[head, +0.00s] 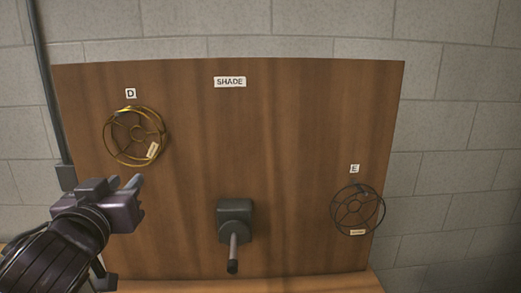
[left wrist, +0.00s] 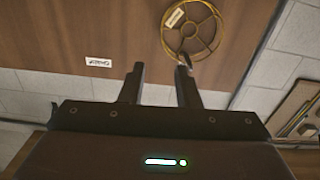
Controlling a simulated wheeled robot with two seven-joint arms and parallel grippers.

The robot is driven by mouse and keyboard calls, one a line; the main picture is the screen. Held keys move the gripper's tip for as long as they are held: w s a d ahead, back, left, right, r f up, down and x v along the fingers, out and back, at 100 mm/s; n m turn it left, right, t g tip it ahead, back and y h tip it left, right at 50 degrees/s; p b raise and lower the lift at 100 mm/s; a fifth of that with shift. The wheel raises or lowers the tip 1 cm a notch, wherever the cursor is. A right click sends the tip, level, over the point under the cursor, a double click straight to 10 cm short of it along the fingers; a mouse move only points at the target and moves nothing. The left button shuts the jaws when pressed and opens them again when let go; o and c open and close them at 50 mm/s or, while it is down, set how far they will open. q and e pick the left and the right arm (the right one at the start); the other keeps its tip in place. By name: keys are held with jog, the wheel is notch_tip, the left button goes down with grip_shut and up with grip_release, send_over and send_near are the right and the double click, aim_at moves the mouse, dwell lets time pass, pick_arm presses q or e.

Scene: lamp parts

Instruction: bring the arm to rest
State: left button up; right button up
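My left gripper (head: 125,188) is at the lower left of the head view, in front of the brown board and below the gold ring frame. In the left wrist view its two fingers (left wrist: 160,78) stand apart with nothing between them. The gold wire shade ring (head: 137,136) hangs on the board under the D label; it also shows in the left wrist view (left wrist: 192,32), beyond the right finger. A black wire shade ring (head: 357,210) hangs under the E label at the right. My right gripper is in neither view.
The wooden board (head: 290,140) bears a SHADE label (head: 230,82) and a grey block with a rod (head: 234,238) jutting forward at its lower middle. A dark conduit (head: 48,90) runs down the block wall at the left. The board's middle is otherwise clear.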

pick_arm(q)
jog(key=s+d+f+m+g, duration=0.15)
jog(key=f+g, duration=0.25)
jog(key=f, duration=0.8)
jog(key=s+f+g, duration=0.3)
jog(key=f, duration=0.9)
jog(key=s+d+f+m+g+h, duration=0.15)
jog(key=s+f+g, duration=0.55)
jog(key=s+f, duration=0.75)
notch_tip(320, 180, down, 29)
jog(key=g, duration=0.1)
jog(key=s+a+f+g+b, duration=0.1)
jog(key=s+a+f, duration=0.1)
jog(key=s+f, duration=1.9)
jog(key=shift+a+f+m+g, duration=0.4)
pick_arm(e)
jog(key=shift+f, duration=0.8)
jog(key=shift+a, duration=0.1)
